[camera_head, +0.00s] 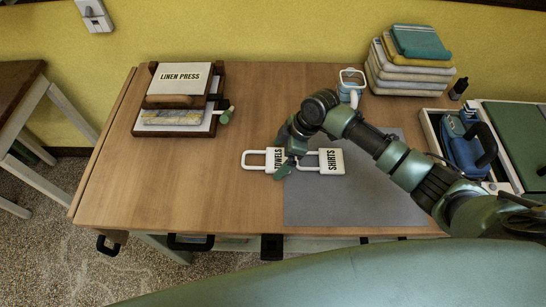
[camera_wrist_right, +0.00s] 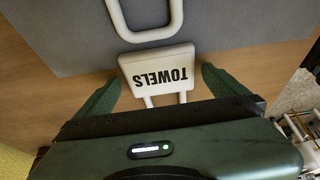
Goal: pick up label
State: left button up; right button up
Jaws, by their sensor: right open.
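A white label reading TOWELS (camera_head: 277,163) lies on the wooden table at the left edge of a grey mat, its loop handle pointing left. In the right wrist view the TOWELS label (camera_wrist_right: 157,66) sits between the two green fingers of my right gripper (camera_wrist_right: 160,78), apart from both. The head view shows my right gripper (camera_head: 287,160) over this label, partly covering it. A second white label, SHIRTS (camera_head: 334,162), lies on the mat just to the right; its loop handle shows at the top of the wrist view (camera_wrist_right: 146,36). My left gripper is not in view.
The grey mat (camera_head: 370,195) covers the table's front right. A LINEN PRESS rack (camera_head: 181,78) stands at the left, folded cloths (camera_head: 410,75) at the back right, a blue-and-white container (camera_head: 350,92) behind the labels. A tray with a blue iron (camera_head: 462,145) is at right.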

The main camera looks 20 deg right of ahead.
jog(key=c, duration=1.3)
